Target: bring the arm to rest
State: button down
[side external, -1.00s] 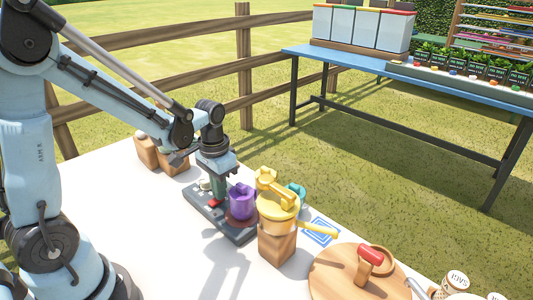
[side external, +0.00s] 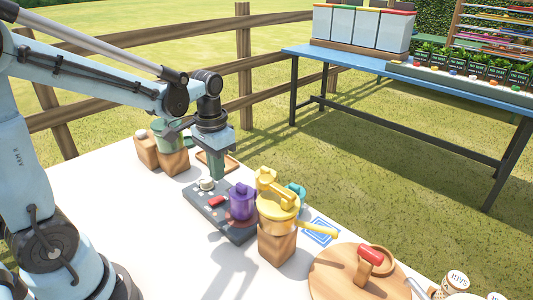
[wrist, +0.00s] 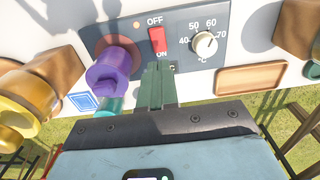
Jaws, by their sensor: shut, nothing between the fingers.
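My gripper (side external: 217,172) points down above the grey heater panel (side external: 203,200) on the white table. Its fingers are shut and empty. In the wrist view, the green fingers (wrist: 158,72) end just below a red switch (wrist: 157,42) between the labels OFF and ON. I cannot tell which way the switch is set. A white dial (wrist: 205,43) sits beside it, marked in °C. A purple pot (side external: 242,201) stands on the panel's round plate, close to the gripper but apart from it.
A yellow pot (side external: 278,210) stands on a wooden block right of the panel. A teal item shows behind it. A green vessel (side external: 168,131) stands on a block at the back left. A wooden tray (wrist: 250,79) lies beside the panel. A round wooden board is at front right.

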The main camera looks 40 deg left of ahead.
jog(key=shift+r, duration=0.5)
jog(key=s+d+r+t, duration=0.3)
jog(key=s+d+t, duration=0.1)
jog(key=t, duration=0.3)
jog(key=shift+s+d+r, duration=0.15)
jog(key=shift+s+d, duration=0.05)
jog(key=shift+d, duration=0.7)
dwell(0.3)
